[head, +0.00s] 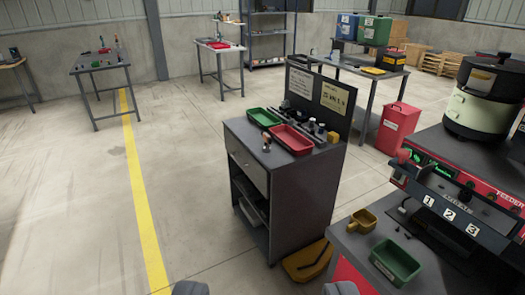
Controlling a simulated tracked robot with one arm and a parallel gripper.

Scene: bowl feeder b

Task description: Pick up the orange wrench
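I cannot make out an orange wrench for certain in this view. A small tool with an orange-brown part (266,143) stands on the grey cabinet's top, near its front edge; it is too small to identify. My gripper (265,288) shows only as two dark grey fingertips at the bottom edge, set wide apart. It is open, with nothing visible between the fingertips. The grey cabinet (247,172) stands ahead of it, near the middle of the view.
The cabinet carries a green tray (264,117) and a red tray (291,139). A yellow tray (308,262) lies on the floor beside it. At right are a feeder bench with a green bin (396,262) and a red bin (398,128). Floor at left is clear.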

